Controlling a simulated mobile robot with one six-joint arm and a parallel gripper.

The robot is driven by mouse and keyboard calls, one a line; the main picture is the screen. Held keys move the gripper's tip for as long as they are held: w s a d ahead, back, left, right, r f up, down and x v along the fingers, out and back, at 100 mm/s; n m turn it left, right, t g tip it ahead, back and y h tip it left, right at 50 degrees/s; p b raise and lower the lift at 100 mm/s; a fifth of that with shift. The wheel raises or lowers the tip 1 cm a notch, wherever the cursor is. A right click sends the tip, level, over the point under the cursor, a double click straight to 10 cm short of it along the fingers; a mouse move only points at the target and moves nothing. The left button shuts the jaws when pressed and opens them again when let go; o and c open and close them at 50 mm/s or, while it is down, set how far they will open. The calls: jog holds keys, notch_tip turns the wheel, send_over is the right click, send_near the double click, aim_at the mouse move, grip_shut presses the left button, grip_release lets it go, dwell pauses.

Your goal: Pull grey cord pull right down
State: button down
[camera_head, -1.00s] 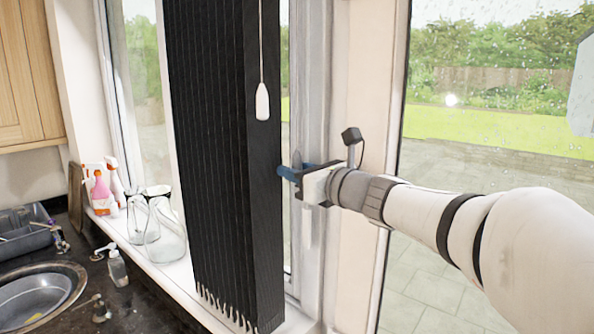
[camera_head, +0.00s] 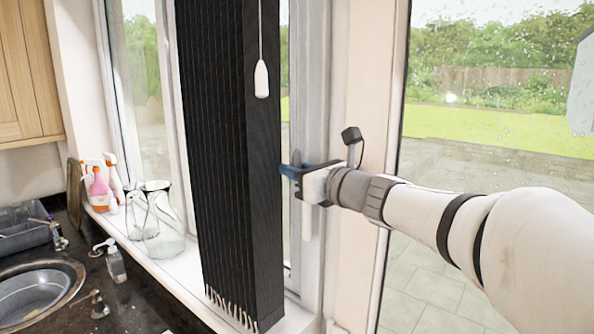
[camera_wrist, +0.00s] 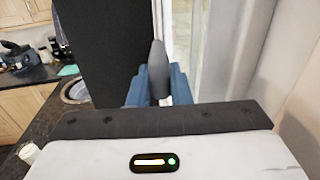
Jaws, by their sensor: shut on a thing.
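The grey cord pull (camera_wrist: 157,72) is a tapered grey piece, upright between the blue fingers of my gripper (camera_wrist: 157,90) in the wrist view. My gripper is shut on it. In the head view, my gripper (camera_head: 288,171) is at the right edge of the black vertical blind (camera_head: 235,170), and the tip of the grey cord pull (camera_head: 297,156) shows just above the fingers. The rest of the pull is hidden by the fingers. A white cord pull (camera_head: 261,79) hangs on a thin cord in front of the blind, higher than my gripper and apart from it.
The white window frame (camera_head: 313,110) stands right behind my gripper. Glass jars (camera_head: 163,232) and spray bottles (camera_head: 98,188) stand on the sill at left. A sink (camera_head: 35,293) is in the dark counter at lower left.

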jog(key=shift+f+b, duration=0.95)
jog(key=shift+f, duration=0.7)
jog(key=c, duration=1.4)
grip_release()
jog(key=shift+o, duration=0.2)
jog(key=shift+r, duration=0.1)
jog(key=shift+d, duration=0.1)
jog(key=b+v, duration=0.1)
jog(key=v, duration=0.6)
jog(key=shift+s+d+b, duration=0.2)
jog(key=shift+s+b, duration=0.1)
